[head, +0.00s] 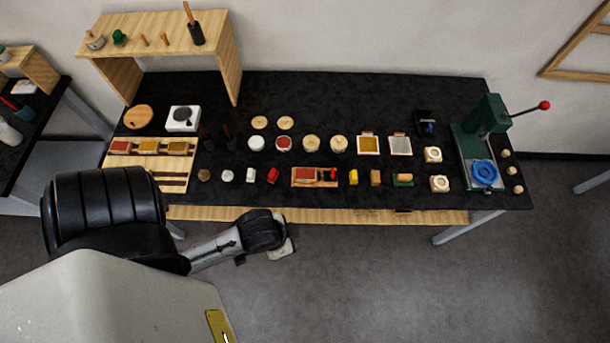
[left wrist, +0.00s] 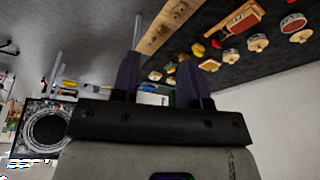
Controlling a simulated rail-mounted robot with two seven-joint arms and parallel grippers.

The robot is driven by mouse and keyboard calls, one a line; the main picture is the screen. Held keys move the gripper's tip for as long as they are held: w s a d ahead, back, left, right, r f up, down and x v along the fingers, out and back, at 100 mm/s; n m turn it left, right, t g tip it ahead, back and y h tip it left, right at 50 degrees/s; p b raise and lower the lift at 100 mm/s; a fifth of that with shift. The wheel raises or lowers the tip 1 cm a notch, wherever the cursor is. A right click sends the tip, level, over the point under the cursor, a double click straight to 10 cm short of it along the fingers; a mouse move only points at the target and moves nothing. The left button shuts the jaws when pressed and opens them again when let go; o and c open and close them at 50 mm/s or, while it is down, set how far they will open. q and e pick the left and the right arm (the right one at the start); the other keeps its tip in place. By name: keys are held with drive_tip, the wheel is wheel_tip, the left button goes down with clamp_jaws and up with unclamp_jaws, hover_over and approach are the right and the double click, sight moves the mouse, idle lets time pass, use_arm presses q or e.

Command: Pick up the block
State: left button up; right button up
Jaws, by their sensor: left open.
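Several small blocks stand in the front row on the black table (head: 330,196). I cannot tell which is the task's block. My left gripper (head: 281,250) is in front of the table's front edge, apart from all the blocks. In the left wrist view its two dark fingers (left wrist: 158,82) are spread with nothing held between them. My right gripper is not in view.
A red-topped wooden piece (head: 314,177) sits in the front row. Round tins (head: 283,143) and framed trays (head: 368,145) stand behind. A wooden shelf (head: 225,60) is at the back left, a green lever press (head: 485,130) at the right. The floor in front is clear.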

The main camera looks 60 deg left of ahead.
use_arm(q)
drive_tip(key=shift+o, duration=0.4)
drive_tip(key=o, duration=0.8)
drive_tip(key=shift+a, duration=0.15)
drive_tip(key=shift+o, duration=0.2)
